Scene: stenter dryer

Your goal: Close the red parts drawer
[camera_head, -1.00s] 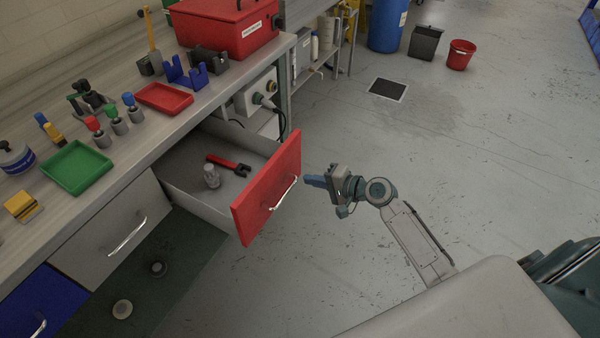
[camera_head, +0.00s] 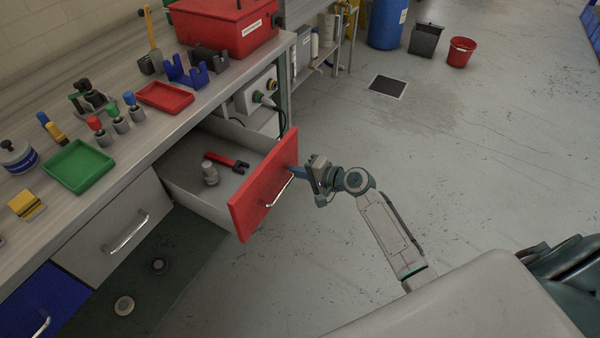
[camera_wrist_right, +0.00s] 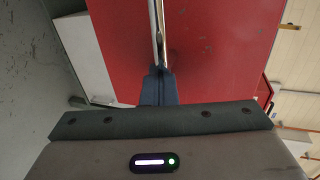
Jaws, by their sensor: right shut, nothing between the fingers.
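The red parts drawer (camera_head: 262,192) stands pulled out from under the workbench, with a silver bar handle (camera_head: 281,191) on its red front. A red wrench (camera_head: 227,162) and a grey metal part (camera_head: 210,174) lie inside it. My right gripper (camera_head: 297,172) is shut and empty, its fingertips at the drawer front beside the handle. In the right wrist view the shut fingers (camera_wrist_right: 158,85) point at the red front (camera_wrist_right: 215,50), in line with the handle (camera_wrist_right: 157,30); whether they touch cannot be told. My left gripper is not in view.
The workbench holds a green tray (camera_head: 78,166), a red tray (camera_head: 165,97) and a red toolbox (camera_head: 225,28). A grey drawer (camera_head: 115,228) and a blue drawer (camera_head: 42,305) are shut at the left.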

